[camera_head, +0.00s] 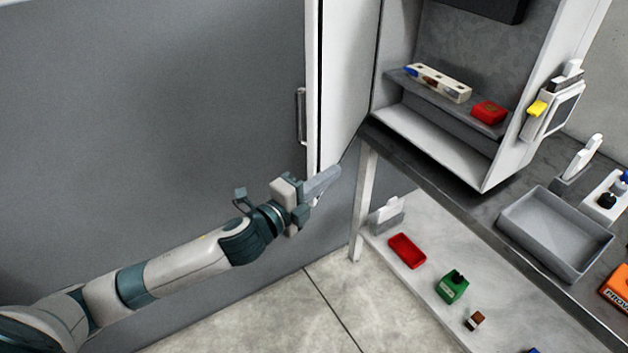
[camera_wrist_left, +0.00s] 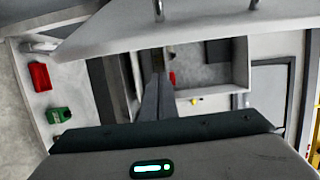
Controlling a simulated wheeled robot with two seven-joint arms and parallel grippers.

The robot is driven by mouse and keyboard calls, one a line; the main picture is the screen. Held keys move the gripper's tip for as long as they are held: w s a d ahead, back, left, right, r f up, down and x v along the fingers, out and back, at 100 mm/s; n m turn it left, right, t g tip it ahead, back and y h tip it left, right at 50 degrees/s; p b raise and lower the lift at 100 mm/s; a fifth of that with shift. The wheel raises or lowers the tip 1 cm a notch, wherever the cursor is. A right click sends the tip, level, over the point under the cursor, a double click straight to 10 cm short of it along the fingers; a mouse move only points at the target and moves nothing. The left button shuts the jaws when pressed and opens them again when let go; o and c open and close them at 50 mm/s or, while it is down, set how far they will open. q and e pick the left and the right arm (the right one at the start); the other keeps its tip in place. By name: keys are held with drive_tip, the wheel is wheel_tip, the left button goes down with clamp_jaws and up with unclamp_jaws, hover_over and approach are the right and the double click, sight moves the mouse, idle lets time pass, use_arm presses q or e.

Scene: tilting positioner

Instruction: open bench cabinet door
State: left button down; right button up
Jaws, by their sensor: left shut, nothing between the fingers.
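The bench cabinet (camera_head: 490,150) stands on the bench with its front open. Its white door (camera_head: 345,90) is swung wide open to the left, and its inside face shows. The door's bar handle (camera_head: 301,115) is on the outer face, near the free edge. My left gripper (camera_head: 328,178) is shut and empty, at the door's lower edge; I cannot tell whether it touches the door. In the left wrist view the shut fingers (camera_wrist_left: 156,98) point toward the open cabinet, and the door (camera_wrist_left: 200,25) spans the top. My right gripper is not in view.
A shelf (camera_head: 410,80) inside the cabinet holds a block with holes (camera_head: 438,83) and a red box (camera_head: 489,112). A grey tray (camera_head: 555,232) sits on the bench. A lower shelf holds a red bin (camera_head: 407,250) and a green item (camera_head: 453,287). Floor left of the bench is clear.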

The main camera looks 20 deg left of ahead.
sight(312, 171)
use_arm(q)
drive_tip(key=a, duration=0.2)
drive_tip(key=a+p, duration=0.1)
drive_tip(key=shift+w+a, duration=0.2)
drive_tip(key=shift+w, duration=0.05)
drive_tip(key=shift+a, duration=0.25)
drive_tip(key=shift+w, duration=0.1)
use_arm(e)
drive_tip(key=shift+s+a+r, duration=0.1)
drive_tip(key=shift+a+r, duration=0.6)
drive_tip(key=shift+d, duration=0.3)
